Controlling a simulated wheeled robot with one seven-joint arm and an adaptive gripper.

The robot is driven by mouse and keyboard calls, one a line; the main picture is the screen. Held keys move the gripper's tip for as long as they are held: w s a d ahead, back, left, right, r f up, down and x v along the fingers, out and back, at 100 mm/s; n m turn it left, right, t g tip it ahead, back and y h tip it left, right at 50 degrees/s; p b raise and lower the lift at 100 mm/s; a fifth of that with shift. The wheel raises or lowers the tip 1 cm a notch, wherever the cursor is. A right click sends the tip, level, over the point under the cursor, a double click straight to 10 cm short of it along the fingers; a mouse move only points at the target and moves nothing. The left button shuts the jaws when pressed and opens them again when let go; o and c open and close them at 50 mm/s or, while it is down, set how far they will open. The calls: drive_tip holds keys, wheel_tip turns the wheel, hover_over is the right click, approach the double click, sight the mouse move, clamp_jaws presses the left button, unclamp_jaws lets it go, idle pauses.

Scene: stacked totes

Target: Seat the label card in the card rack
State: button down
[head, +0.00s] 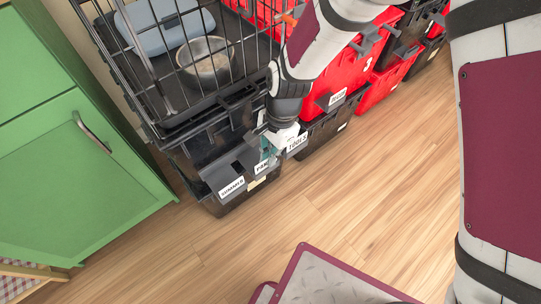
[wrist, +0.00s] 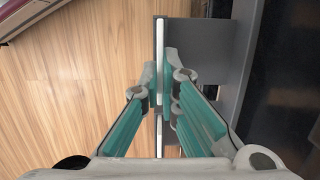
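My gripper (head: 270,147) is low at the front of the black tote, beside the lettered cards. In the wrist view my gripper (wrist: 160,75) has its teal fingers closed in on both sides of the label card (wrist: 159,38), a thin pale upright edge. The card's lettering is hidden there. The grey card rack (wrist: 205,50) lies just right of that edge. In the head view the card rack (head: 222,171) has a SUMMER card (head: 232,188) at its left end and a partly covered card (head: 262,167) beside it. A TOOLS card (head: 297,144) shows just right of my fingers.
A wire crate (head: 150,75) with a metal bowl (head: 205,62) stands on the black tote (head: 240,200). Red totes (head: 385,80) stand to the right. A green cabinet (head: 80,170) is at left.

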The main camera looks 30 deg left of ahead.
drive_tip(key=shift+f, duration=0.1)
drive_tip(key=c, duration=2.3)
unclamp_jaws()
drive_tip(key=shift+f, duration=0.1)
drive_tip(key=o, duration=0.5)
wheel_tip(320, 180, up, 12)
drive_tip(key=w+p, duration=0.2)
drive_tip(key=p, duration=0.2)
drive_tip(key=shift+d+p, duration=0.3)
drive_tip(key=shift+d, duration=0.15)
